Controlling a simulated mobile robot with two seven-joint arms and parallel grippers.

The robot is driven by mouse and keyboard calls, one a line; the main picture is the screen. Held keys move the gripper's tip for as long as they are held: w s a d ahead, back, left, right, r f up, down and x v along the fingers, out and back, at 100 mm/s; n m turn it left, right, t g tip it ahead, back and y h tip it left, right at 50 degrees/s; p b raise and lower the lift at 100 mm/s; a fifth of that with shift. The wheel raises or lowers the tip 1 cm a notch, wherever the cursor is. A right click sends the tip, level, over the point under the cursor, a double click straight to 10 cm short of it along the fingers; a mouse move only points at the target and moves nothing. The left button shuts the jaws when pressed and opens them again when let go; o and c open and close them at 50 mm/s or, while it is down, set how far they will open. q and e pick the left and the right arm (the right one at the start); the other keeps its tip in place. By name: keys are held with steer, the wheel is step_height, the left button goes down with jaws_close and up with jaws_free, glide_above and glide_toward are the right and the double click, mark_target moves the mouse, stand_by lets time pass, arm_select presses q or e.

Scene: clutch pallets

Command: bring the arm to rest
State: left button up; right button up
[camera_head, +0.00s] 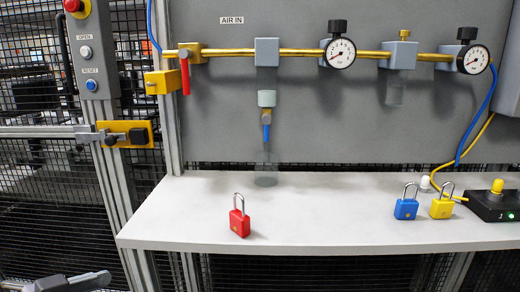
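Part of my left arm and gripper (90,282) shows at the bottom left edge, in front of and below the shelf. It is cut off by the picture's edge, and I cannot tell how far apart its fingers are. Nothing is seen held in the part that shows. It is well apart from the padlocks and the shelf. My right arm and gripper are not in view.
The white shelf (310,215) holds a red padlock (240,223), a blue padlock (406,209), a yellow padlock (442,208) and a black box (492,206). Brass air piping (300,52) with gauges runs above. A mesh fence (50,200) stands left.

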arm_select(q)
steer(key=s+d+f+n+y, duration=0.1)
steer(key=s+f+n+y, duration=0.1)
steer(key=f, duration=0.7)
steer(key=s+f+n+y, duration=0.1)
steer(key=s+f+y, duration=0.15)
steer(key=f, duration=0.65)
steer(key=s+d+f+g, duration=0.1)
steer(key=s+d+f, duration=0.5)
steer(key=s+f, duration=0.25)
step_height(320, 180, up, 10)
steer(key=a+y+p, duration=0.1)
steer(key=a+p, duration=0.1)
steer(key=p, duration=1)
steer(key=shift+f+n, duration=0.2)
steer(key=shift+n, duration=0.1)
steer(key=shift+w+a, duration=0.1)
